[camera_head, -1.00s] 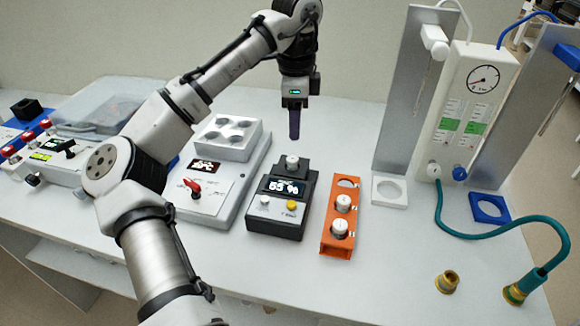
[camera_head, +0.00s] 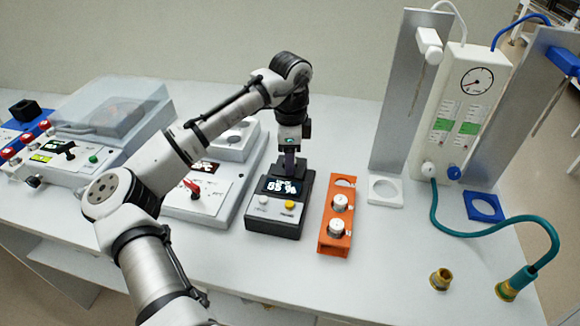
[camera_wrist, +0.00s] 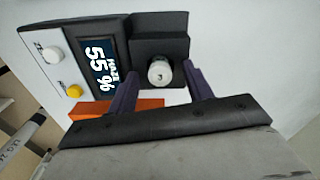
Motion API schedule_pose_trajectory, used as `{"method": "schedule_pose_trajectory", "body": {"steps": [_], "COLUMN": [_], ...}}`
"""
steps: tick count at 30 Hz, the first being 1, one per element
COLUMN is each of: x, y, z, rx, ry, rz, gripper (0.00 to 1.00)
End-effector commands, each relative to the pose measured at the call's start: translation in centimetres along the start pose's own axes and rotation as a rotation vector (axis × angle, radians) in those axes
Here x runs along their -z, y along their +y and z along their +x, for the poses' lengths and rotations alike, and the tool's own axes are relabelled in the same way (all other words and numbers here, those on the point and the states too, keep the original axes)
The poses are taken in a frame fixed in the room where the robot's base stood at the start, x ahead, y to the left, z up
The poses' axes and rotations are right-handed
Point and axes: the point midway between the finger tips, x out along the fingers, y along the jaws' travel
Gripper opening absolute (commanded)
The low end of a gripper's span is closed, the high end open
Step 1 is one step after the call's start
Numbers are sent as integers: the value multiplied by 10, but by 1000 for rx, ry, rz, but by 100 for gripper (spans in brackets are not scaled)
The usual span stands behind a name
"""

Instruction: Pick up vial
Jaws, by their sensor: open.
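A small vial with a white cap (camera_wrist: 160,71) stands upright in the well of a dark grey haze meter (camera_head: 275,222), whose display reads 55 %. My gripper (camera_wrist: 162,68) is open, with its purple fingers on either side of the vial in the wrist view. I cannot tell whether they touch it. In the head view my gripper (camera_head: 289,163) points down over the back part of the meter and hides this vial. Two more white-capped vials, a rear one (camera_head: 340,202) and a front one (camera_head: 336,228), stand in an orange rack (camera_head: 335,247); its rearmost hole looks empty.
A white heating block with a red knob (camera_head: 193,186) stands close left of the meter. A clear-lidded device (camera_head: 110,110) stands further left.

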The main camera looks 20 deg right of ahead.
Motion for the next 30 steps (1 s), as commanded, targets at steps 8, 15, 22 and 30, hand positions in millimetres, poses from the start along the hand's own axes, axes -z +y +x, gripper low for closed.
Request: {"method": "schedule_pose_trajectory", "body": {"steps": [8, 15, 22, 30], "x": [0, 0, 0, 1], "y": [0, 0, 0, 0], "z": [0, 0, -3, -30], "rx": [0, 0, 1, 2], "ry": [0, 0, 0, 1], "rz": [0, 0, 0, 1], "gripper": [25, 0, 0, 0]}}
